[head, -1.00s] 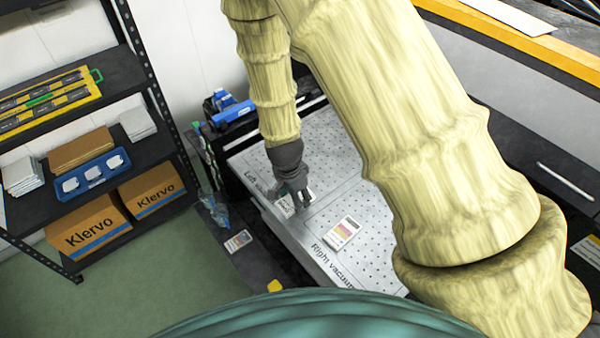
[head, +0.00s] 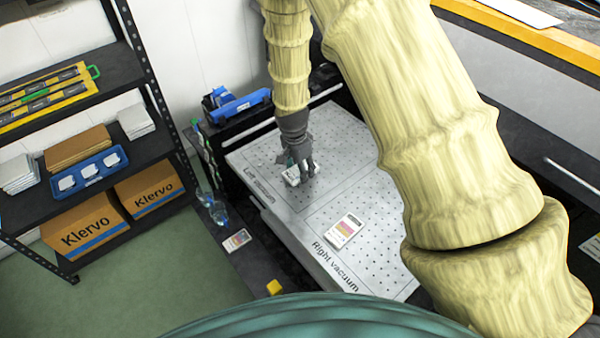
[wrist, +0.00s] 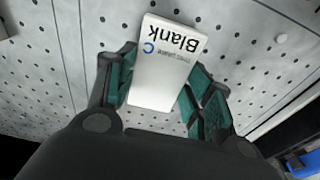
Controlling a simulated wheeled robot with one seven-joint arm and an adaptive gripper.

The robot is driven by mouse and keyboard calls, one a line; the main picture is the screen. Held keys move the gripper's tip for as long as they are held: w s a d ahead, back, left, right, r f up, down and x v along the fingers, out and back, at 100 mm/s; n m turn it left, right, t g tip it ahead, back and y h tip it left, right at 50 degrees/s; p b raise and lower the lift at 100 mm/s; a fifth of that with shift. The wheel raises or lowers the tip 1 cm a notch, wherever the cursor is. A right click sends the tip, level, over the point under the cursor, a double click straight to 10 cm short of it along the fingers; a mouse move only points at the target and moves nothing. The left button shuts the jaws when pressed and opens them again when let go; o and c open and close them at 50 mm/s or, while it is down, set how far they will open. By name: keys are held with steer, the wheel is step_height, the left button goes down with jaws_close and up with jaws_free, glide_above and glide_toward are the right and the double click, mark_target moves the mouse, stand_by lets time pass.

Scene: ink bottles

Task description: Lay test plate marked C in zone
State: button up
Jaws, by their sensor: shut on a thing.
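The test plate marked C (wrist: 160,65) is a white card with "Blank" and a blue C on it. In the wrist view it lies between the teal finger pads of my gripper (wrist: 165,100), which is shut on it. In the head view my gripper (head: 302,175) holds the plate (head: 291,177) over the left vacuum zone (head: 270,155) of the perforated bed. I cannot tell whether the plate touches the bed. The fingers hide part of it in the head view.
A plate with coloured bands (head: 344,231) lies on the right vacuum zone (head: 375,245). A blue tool (head: 240,104) is behind the bed. A shelf with Klervo boxes (head: 85,222) stands left.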

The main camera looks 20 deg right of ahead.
mark_target(297, 172)
steer(key=shift+w+f, duration=0.1)
steer(key=shift+f, duration=0.75)
steer(key=shift+f, duration=0.1)
steer(key=o, duration=1.1)
steer(key=shift+c, duration=0.2)
steer(key=shift+r, duration=0.2)
step_height(297, 172, up, 12)
steer(key=a+b, duration=0.1)
steer(key=b, duration=0.3)
steer(key=shift+s+a+b, duration=0.15)
steer(key=shift+s+b, duration=0.15)
